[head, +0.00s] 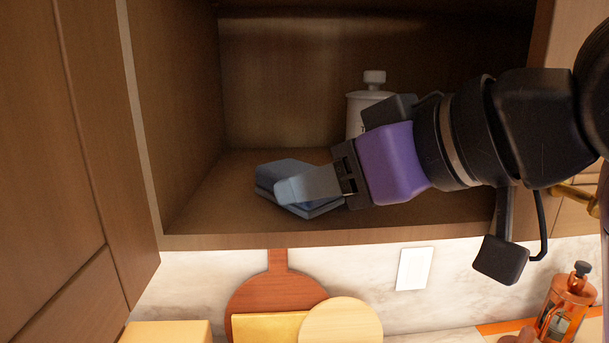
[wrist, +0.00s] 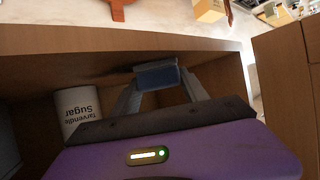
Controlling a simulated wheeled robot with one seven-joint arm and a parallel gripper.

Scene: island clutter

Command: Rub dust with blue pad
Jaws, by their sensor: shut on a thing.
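The blue pad (head: 283,171) is inside the open wooden cabinet, low over or on its shelf floor toward the left; I cannot tell whether it touches. My gripper (head: 305,186) reaches in from the right and is shut on the blue pad. In the wrist view the pad (wrist: 158,76) sits between the two grey fingertips of my gripper (wrist: 160,85). A faint dark patch, perhaps dust, shows near the pad on the shelf (wrist: 100,72) in the wrist view. My gripper hides part of the pad.
A white sugar canister (head: 355,110) stands behind my gripper; its label shows in the wrist view (wrist: 80,112). The cabinet's left door (head: 75,130) stands open. The shelf's left part is free.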

